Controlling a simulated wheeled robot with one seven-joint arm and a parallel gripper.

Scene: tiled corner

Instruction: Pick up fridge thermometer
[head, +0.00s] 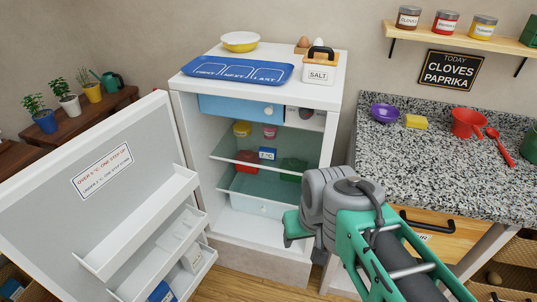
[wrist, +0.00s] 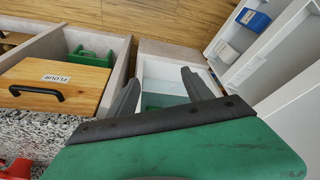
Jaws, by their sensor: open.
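The fridge thermometer (head: 267,153), a small blue block with a white face reading what looks like 7 °C, stands on a glass shelf inside the open fridge (head: 190,150) in the head view. I cannot make it out in the wrist view. My gripper (wrist: 162,82) is open with nothing between its dark fingers in the wrist view. In the head view my arm is in front of the fridge's right side, below and to the right of the thermometer, and hides most of the gripper.
A red container (head: 246,161) and a green container (head: 292,168) flank the thermometer. A blue drawer (head: 240,108) is above. The open fridge door (head: 95,190) with shelves stands left. The granite counter (head: 440,155) is right, above a FLOUR drawer (wrist: 62,85).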

